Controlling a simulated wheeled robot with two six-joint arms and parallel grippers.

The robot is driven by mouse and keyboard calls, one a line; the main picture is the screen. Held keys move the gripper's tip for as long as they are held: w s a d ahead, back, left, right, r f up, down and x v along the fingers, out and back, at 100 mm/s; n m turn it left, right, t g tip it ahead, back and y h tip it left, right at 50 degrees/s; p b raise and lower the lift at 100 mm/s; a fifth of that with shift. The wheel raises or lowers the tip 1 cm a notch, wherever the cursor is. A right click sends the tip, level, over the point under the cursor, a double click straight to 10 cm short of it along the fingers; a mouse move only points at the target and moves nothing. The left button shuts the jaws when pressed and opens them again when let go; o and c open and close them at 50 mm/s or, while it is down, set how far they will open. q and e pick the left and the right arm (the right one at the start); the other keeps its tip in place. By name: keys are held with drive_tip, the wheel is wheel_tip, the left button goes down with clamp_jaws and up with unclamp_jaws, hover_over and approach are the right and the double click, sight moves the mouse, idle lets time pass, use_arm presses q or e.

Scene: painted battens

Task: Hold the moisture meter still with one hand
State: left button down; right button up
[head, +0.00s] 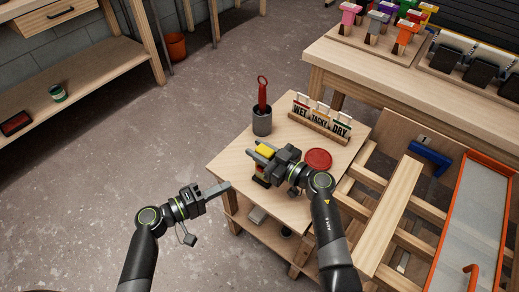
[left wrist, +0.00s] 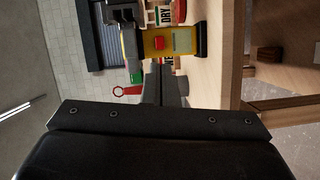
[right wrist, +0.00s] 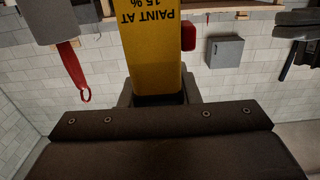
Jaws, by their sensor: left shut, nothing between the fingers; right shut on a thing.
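The yellow moisture meter (head: 265,153) stands near the left part of the small wooden table (head: 300,210), its lower end dark. My right gripper (head: 263,157) is shut on it and partly hides it in the head view. In the right wrist view the meter's yellow face (right wrist: 153,45) reads "PAINT AT 15 %", upside down, between the fingers. The left wrist view shows the meter (left wrist: 172,42) with a red button and a greenish display. My left gripper (head: 224,188) is shut and empty at the table's left edge, apart from the meter.
A dark grey cup (head: 262,124) holds a red ring-handled tool (head: 262,92). Behind are a WET, TACKY, DRY rack (head: 321,121) and a red disc (head: 318,158). A wooden rack with a blue clamp (head: 430,155) stands at the right. Floor left of the table is clear.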

sight(260, 169)
idle(0.3)
use_arm(q)
drive_tip(key=s+m+g+y, duration=0.1)
drive_tip(key=m+g, duration=0.1)
drive_tip(key=m, duration=0.4)
drive_tip(key=s+d+m+g+y, duration=0.1)
drive_tip(key=m+y, duration=0.1)
drive_tip(key=m, duration=0.4)
drive_tip(key=s+m+g+y, duration=0.1)
drive_tip(key=m+g, duration=0.1)
drive_tip(key=m, duration=0.4)
drive_tip(key=shift+s+d+r+g, duration=0.15)
drive_tip(key=shift+s+d+g, duration=0.1)
drive_tip(key=shift+d+g, duration=0.1)
drive_tip(key=shift+w+d, duration=0.1)
drive_tip(key=shift+w+d, duration=0.85)
drive_tip(key=shift+w, duration=0.3)
drive_tip(key=shift+w+d, duration=0.85)
drive_tip(key=shift+w, duration=0.35)
drive_tip(key=shift+w+d, duration=0.85)
drive_tip(key=shift+w, duration=0.3)
drive_tip(key=shift+w+d, duration=0.2)
drive_tip(key=shift+w, duration=0.15)
